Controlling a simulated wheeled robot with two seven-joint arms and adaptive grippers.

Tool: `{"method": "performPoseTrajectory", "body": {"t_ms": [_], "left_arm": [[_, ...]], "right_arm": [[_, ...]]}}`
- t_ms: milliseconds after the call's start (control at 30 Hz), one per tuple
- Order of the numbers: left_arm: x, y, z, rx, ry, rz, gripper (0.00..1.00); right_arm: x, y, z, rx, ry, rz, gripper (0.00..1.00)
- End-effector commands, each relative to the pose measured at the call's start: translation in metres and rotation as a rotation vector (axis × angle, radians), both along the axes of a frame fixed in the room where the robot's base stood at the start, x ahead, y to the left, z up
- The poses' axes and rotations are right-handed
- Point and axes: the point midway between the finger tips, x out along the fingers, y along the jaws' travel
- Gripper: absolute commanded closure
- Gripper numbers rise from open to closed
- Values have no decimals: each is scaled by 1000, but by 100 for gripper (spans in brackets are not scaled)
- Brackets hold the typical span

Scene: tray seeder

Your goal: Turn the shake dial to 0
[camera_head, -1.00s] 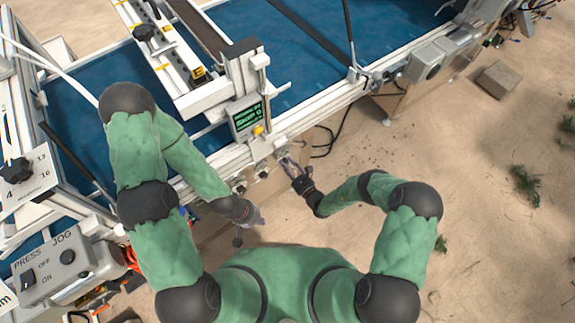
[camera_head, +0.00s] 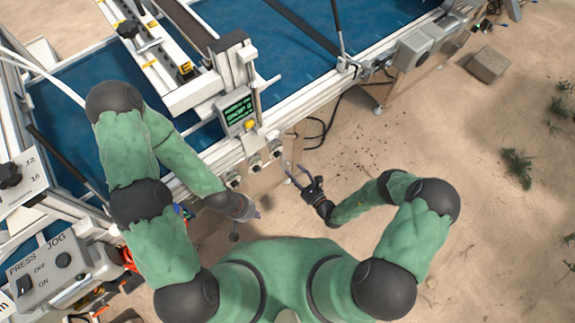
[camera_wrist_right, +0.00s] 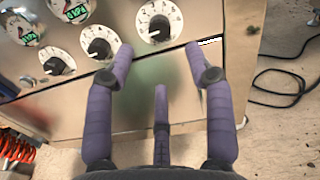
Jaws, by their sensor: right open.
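Three black dials with white numbered faces sit on a beige front panel (camera_wrist_right: 60,105) in the right wrist view: a right one (camera_wrist_right: 159,24), a middle one (camera_wrist_right: 100,46) and a left one (camera_wrist_right: 57,66). I cannot read which is the shake dial. In the head view they are small, below the frame rail; the right one (camera_head: 276,150) is nearest my right gripper (camera_head: 296,176). That gripper (camera_wrist_right: 158,50) is open and empty, its fingers apart in front of and below the right dial. My left gripper (camera_head: 250,216) hangs near the panel; its fingers are unclear.
A small green-lit display (camera_head: 238,110) with a yellow button stands above the dials; its text is too small to read surely. A black cable (camera_wrist_right: 280,85) lies right of the panel. Sandy floor (camera_head: 400,165) on the right is mostly clear.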

Motion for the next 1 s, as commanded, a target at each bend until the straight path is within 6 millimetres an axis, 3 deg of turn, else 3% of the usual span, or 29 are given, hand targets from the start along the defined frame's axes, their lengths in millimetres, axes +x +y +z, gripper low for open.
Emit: {"method": "performPoseTrajectory", "body": {"t_ms": [300,1000], "left_arm": [[0,0,0,0,0,0,100],[0,0,0,0,0,0,100]], "right_arm": [[-21,-16,0,-1,1,0,46],[-22,-16,0,1,1,1,46]]}}
